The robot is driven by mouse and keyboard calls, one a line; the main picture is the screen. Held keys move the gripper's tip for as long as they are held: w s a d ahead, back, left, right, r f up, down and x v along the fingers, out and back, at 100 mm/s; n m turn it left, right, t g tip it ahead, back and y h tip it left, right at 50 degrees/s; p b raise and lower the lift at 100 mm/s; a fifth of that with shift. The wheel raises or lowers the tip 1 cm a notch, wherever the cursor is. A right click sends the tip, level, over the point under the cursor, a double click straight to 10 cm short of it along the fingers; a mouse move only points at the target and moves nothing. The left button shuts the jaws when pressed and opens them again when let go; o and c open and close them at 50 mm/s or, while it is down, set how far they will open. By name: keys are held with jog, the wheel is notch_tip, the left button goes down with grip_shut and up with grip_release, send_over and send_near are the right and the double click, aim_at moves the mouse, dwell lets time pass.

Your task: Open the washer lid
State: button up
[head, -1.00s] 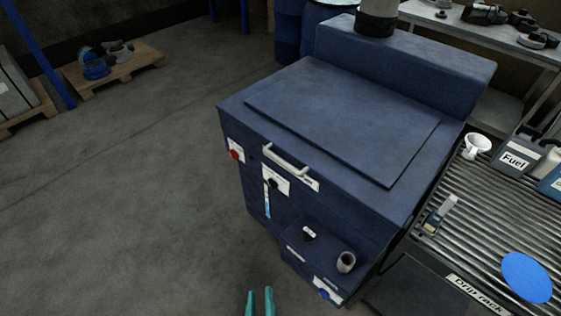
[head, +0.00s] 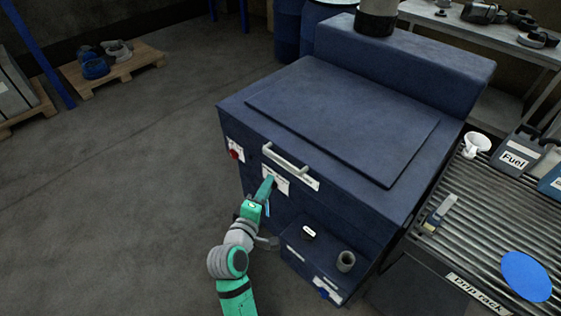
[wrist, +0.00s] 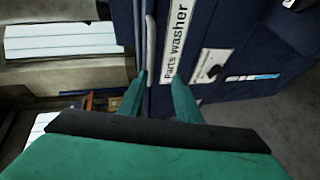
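The parts washer (head: 300,215) is a dark blue cabinet, and its flat lid (head: 345,118) lies shut on top. A pale bar handle (head: 285,158) runs along the top of its front face; the handle also shows in the wrist view (wrist: 150,45). My gripper (head: 271,181) is at the washer's front, just below the handle in the head view. In the wrist view my gripper (wrist: 157,78) has its green fingers apart, with the lower end of the handle at the gap between them. I cannot tell whether they touch it. A "Parts washer" label (wrist: 175,40) is beside the handle.
A red knob (head: 234,154) is on the washer's front left. The drip rack (head: 470,240) stands close on the right, with a fuel can (head: 515,155). The floor to the left is open.

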aim_at(280, 163)
jog(key=shift+h, duration=0.3)
jog(key=x, duration=0.4)
jog(key=r+x, duration=0.1)
jog(key=x, duration=0.2)
jog(key=r+x, duration=0.1)
jog(key=x, duration=0.3)
jog(key=shift+w+d, duration=0.2)
jog(key=shift+w, duration=0.3)
grip_shut()
